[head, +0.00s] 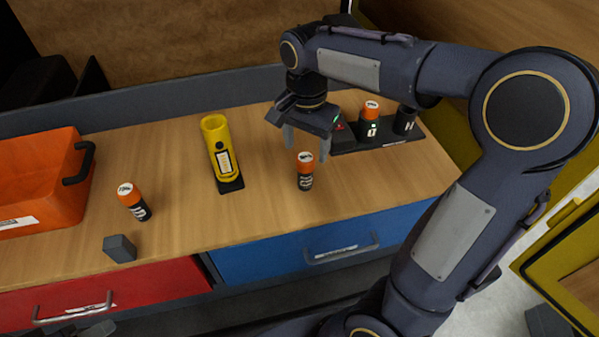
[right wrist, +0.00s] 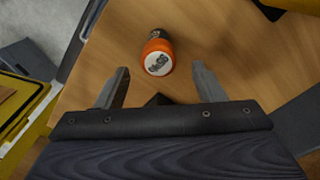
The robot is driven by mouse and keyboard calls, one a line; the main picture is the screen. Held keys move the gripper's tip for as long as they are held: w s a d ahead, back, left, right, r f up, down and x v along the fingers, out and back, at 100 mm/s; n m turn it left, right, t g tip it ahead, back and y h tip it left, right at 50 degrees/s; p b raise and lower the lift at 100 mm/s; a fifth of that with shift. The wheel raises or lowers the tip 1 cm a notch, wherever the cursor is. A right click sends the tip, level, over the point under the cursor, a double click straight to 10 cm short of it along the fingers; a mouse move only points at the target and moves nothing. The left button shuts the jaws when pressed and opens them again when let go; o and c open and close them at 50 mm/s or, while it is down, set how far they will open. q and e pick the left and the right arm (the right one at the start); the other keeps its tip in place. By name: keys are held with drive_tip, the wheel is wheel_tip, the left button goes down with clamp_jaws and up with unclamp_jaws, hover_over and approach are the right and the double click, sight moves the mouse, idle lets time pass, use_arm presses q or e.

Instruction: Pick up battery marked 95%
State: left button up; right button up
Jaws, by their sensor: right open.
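An orange-capped black battery (head: 305,170) stands upright on the wooden worktop, and it also shows in the right wrist view (right wrist: 157,56). Its cap has a white label too small to read. My right gripper (head: 305,147) is open and empty, its fingers pointing down just behind and above this battery. In the right wrist view the gripper (right wrist: 160,85) has the battery beyond its fingertips. A second orange-capped battery (head: 133,201) stands at the left, its label unreadable. A third battery (head: 369,121) stands in a dark holder (head: 345,146) at the back right. My left gripper is not seen.
A yellow torch-like tube (head: 222,150) stands on a dark base left of my gripper. An orange bin (head: 40,180) is at the far left. A small grey block (head: 119,248) lies near the front edge. Red (head: 150,283) and blue (head: 260,257) drawers are below.

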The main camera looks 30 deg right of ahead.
sight(305, 157)
wheel_tip(305, 157, down, 6)
drive_tip(key=shift+s+a, duration=0.1)
drive_tip(key=shift+s, duration=0.05)
drive_tip(key=c, duration=1.1)
